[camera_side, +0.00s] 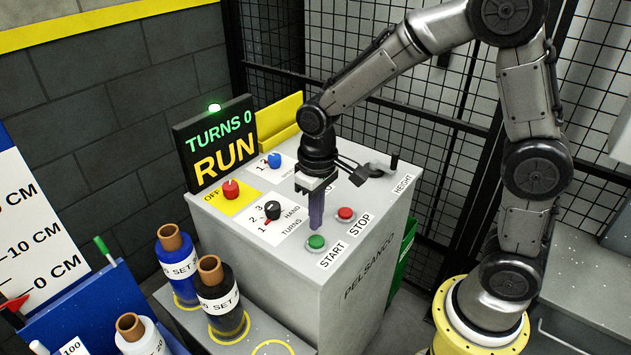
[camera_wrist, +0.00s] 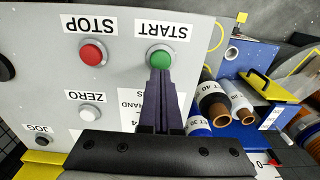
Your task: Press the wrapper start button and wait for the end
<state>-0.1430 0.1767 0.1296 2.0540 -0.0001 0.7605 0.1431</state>
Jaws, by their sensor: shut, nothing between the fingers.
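The green START button (camera_side: 316,242) is on the top of the grey control cabinet (camera_side: 345,290), beside the red STOP button (camera_side: 345,214). My gripper (camera_side: 316,226) is shut and empty, pointing down with its fingertips right at the START button. In the wrist view the closed fingers (camera_wrist: 161,72) reach the near edge of the green button (camera_wrist: 160,56); I cannot tell whether they touch it. The display (camera_side: 216,143) reads TURNS 0 in green and RUN in yellow.
A red OFF knob (camera_side: 231,189), a black HAND TURNS selector (camera_side: 272,209) and a blue knob (camera_side: 274,160) stand on the panel. A black HEIGHT lever (camera_side: 394,162) is at its far right. Film rolls (camera_side: 220,290) stand in front. Mesh fencing (camera_side: 440,110) is behind.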

